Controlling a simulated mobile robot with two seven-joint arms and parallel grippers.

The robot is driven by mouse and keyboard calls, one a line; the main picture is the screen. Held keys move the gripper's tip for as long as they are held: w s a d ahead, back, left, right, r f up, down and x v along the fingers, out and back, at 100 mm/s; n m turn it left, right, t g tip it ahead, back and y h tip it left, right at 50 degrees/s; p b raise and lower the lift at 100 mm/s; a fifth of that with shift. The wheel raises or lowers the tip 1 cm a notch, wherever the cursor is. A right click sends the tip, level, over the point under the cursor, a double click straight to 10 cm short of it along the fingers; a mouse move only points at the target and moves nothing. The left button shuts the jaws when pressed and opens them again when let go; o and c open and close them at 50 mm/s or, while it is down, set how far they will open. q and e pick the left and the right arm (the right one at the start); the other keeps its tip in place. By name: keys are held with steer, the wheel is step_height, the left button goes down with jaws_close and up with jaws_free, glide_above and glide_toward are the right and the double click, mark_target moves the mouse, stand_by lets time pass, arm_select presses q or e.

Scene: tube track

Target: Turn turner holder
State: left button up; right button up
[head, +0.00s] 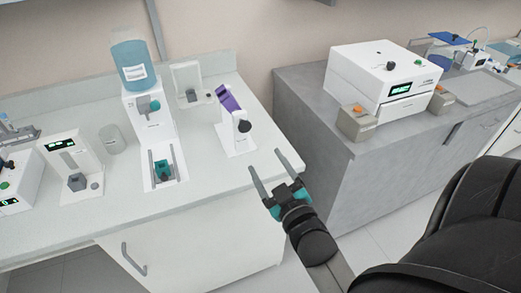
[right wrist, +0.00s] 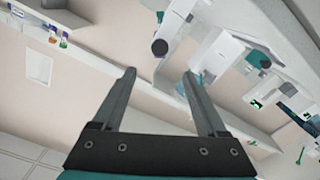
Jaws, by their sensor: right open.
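The turner holder appears to be the white stand (head: 238,141) with a slanted purple piece (head: 228,99) and a round black knob (head: 244,126). It stands upright on the white counter, near its right end. My right gripper (head: 264,160) is open and empty, in front of the stand and to its right, apart from it. In the right wrist view, the black knob (right wrist: 160,47) shows beyond and between the open fingertips (right wrist: 159,73), with a gap. My left gripper is in neither view.
A water-bottle dispenser (head: 134,66) and a small white device (head: 187,84) stand left of the holder. More devices (head: 72,160) stand farther left. A grey cabinet (head: 312,130) bears a white machine (head: 383,75) at right. A black chair (head: 470,220) is at lower right.

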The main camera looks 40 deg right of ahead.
steer(key=s+m+b, duration=0.1)
steer(key=m+b, duration=0.2)
steer(key=b, duration=0.1)
steer(key=m+b, duration=0.1)
steer(key=m, duration=0.1)
glide_toward(246, 129)
steer(key=x, duration=0.8)
steer(key=shift+w+a, duration=0.1)
steer(key=shift+w, duration=0.05)
jaws_close()
stand_by(0.7)
